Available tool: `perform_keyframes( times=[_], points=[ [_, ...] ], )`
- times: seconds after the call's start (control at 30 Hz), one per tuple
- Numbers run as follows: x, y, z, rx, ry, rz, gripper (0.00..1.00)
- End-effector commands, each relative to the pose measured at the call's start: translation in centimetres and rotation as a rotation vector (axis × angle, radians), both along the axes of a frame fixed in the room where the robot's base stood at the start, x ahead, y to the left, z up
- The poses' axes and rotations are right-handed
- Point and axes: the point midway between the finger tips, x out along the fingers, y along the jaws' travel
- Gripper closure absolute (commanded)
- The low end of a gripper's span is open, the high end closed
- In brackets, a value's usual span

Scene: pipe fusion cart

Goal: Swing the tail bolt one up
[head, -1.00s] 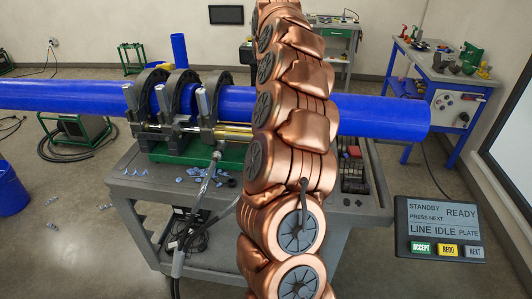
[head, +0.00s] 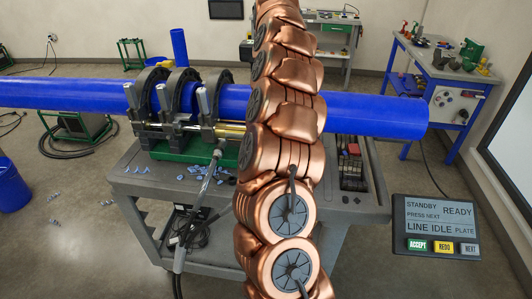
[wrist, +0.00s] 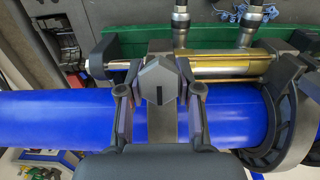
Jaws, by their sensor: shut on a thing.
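In the wrist view my gripper (wrist: 159,88) has its two fingers on either side of a dark grey hexagonal head (wrist: 160,78), and it is shut on it. This looks like the tail bolt; no label shows to confirm which one it is. A grey bar (wrist: 162,128) runs below the head, across the blue pipe (wrist: 60,118). A black clamp ring (wrist: 284,118) wraps the pipe to the right of my gripper. In the head view my arm hides the gripper and this bolt. The blue pipe (head: 375,114) shows there on both sides of my arm.
Several clamps with grey upright bolts (head: 203,103) stand left of my arm. The grey cart (head: 150,190) carries the green machine base and loose blue bits. A blue workbench (head: 440,75) stands back right.

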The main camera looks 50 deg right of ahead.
Motion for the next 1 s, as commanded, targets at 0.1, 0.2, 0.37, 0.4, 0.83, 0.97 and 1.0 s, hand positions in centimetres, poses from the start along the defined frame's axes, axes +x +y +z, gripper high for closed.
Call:
perform_keyframes(
  times=[0.1,0.2,0.37,0.4,0.83,0.97,1.0],
  points=[
    [0.0,0.0,0.0,-0.001,-0.002,0.000,0.78],
    [0.1,-0.1,0.1,0.000,-0.001,0.000,0.78],
    [0.5,-0.7,0.5,0.000,0.000,0.000,0.78],
    [0.7,-0.9,0.6,0.000,-0.001,0.000,0.78],
    [1.4,-1.9,0.7,0.000,-0.001,0.002,0.78],
    [1.4,-1.9,0.8,0.000,-0.001,0.001,0.78],
    [1.5,-2.0,0.8,0.000,-0.001,0.001,0.78]
  ],
)
